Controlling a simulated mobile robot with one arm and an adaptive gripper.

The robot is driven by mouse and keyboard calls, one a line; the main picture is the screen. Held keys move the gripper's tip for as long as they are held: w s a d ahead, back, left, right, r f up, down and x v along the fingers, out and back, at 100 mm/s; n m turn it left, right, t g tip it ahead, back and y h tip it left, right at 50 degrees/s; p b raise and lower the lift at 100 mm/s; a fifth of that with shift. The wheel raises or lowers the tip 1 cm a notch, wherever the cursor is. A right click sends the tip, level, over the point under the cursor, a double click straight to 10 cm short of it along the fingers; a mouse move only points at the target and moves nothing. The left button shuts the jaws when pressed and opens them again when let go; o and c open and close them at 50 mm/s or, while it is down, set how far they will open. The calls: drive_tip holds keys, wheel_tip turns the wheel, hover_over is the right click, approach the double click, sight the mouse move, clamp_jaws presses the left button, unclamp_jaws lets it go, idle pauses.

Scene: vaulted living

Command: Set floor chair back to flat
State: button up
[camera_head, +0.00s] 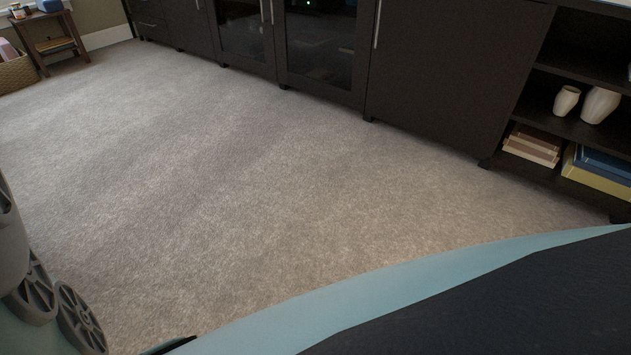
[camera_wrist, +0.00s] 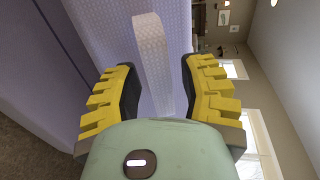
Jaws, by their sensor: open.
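In the wrist view, my gripper (camera_wrist: 159,72) is open, with one yellow-backed finger on each side. A pale textured strip (camera_wrist: 150,35) stands in the gap between the fingers. It looks like an edge or strap of the floor chair, but I cannot tell which. A lavender, patterned padded surface (camera_wrist: 105,25), seemingly the floor chair, fills the area behind it. I cannot tell whether either finger touches the strip. The chair's full shape and the angle of its back are not shown. The head view shows neither the floor chair nor my gripper.
In the head view, grey carpet (camera_head: 230,190) is open and clear. A dark cabinet (camera_head: 440,75) runs along the back, with vases (camera_head: 598,104) and books (camera_head: 532,145) on its right shelves. A small side table (camera_head: 45,40) and a basket (camera_head: 17,75) stand far left.

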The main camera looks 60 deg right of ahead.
drive_tip(key=shift+c, duration=0.3)
clamp_jaws()
idle(0.3)
